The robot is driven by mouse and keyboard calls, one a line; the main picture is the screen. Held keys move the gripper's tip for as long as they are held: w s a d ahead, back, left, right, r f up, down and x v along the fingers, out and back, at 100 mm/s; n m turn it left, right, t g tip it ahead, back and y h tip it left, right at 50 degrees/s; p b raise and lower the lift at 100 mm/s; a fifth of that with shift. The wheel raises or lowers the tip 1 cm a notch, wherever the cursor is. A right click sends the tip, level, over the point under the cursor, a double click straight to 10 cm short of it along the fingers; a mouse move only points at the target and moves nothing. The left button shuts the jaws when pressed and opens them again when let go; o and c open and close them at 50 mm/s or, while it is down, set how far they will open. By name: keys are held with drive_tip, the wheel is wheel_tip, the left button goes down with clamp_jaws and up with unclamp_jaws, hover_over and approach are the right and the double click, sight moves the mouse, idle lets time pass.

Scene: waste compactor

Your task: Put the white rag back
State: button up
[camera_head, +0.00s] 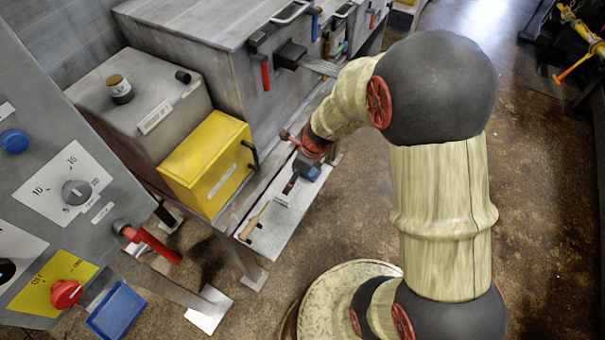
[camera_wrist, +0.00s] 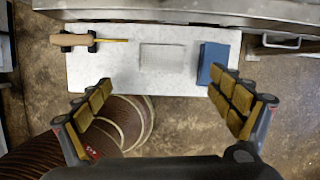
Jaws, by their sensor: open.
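My gripper (camera_wrist: 163,108) is open and empty, with its padded fingers spread wide over the front edge of a light grey shelf (camera_wrist: 120,65). The shelf also shows in the head view (camera_head: 277,228), where my gripper (camera_head: 292,182) is over its far part. A dark blue block or pad (camera_wrist: 213,63) lies at the shelf's right, just beyond the right finger. A wooden-handled tool (camera_wrist: 72,40) lies at its left.
A yellow box (camera_head: 207,165) with a black handle stands beside the shelf. Grey cabinets (camera_head: 250,75) with coloured handles stand behind it. A control panel (camera_head: 60,185) with a red button is at the left. Brown floor lies open at the right.

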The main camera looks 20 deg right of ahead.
drive_tip(key=s+a+r+n+t, duration=0.1)
drive_tip(key=s+a+r+n, duration=0.15)
drive_tip(key=r+n, duration=0.5)
drive_tip(key=s+a+r+n, duration=0.1)
drive_tip(key=s+r+n, duration=0.3)
drive_tip(key=r, duration=0.6)
drive_tip(key=s+d+r+n+t+h, duration=0.1)
drive_tip(key=s+r+n+h, duration=0.1)
drive_tip(key=s+r+n, duration=0.9)
drive_tip(key=s+n, duration=0.1)
drive_tip(key=n, duration=0.4)
drive_tip(key=shift+s+d+r+t, duration=0.25)
drive_tip(key=shift+s+d+t, duration=0.05)
drive_tip(key=shift+t, duration=0.1)
drive_tip(key=shift+c, duration=0.3)
